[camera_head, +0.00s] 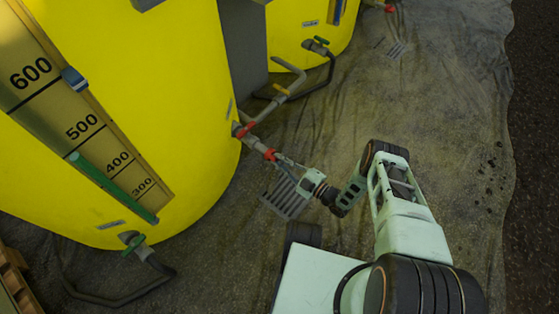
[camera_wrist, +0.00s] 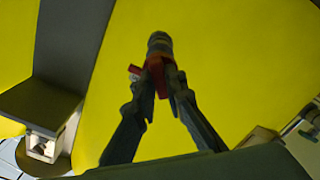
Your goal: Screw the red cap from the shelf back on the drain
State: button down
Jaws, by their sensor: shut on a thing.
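My gripper (camera_head: 279,158) reaches in from the right, low beside the large yellow tank. Its fingers are shut on the red cap (camera_head: 269,154), which also shows between the fingertips in the wrist view (camera_wrist: 156,66). The grey drain pipe (camera_head: 256,143) comes out of the tank low on its right side and runs toward the cap. In the wrist view the grey pipe end (camera_wrist: 159,42) lies right behind the cap, in line with it. The cap looks to be at the pipe's mouth; I cannot tell whether its thread is engaged.
A red part (camera_head: 242,130) sits on the pipe near the tank. A floor grate (camera_head: 284,197) lies below my gripper. A second yellow tank (camera_head: 305,30) with hoses stands behind. A green-handled valve (camera_head: 132,241) is at the near tank's foot. The wet floor at right is open.

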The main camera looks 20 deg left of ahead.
jog(key=shift+m, duration=0.9)
jog(key=c, duration=1.4)
grip_release()
jog(key=shift+c, duration=0.2)
jog(key=shift+d, duration=0.1)
jog(key=v, duration=0.7)
jog(key=shift+s+d+p, duration=0.2)
jog(key=shift+d+p, duration=0.1)
jog(key=shift+d, duration=0.1)
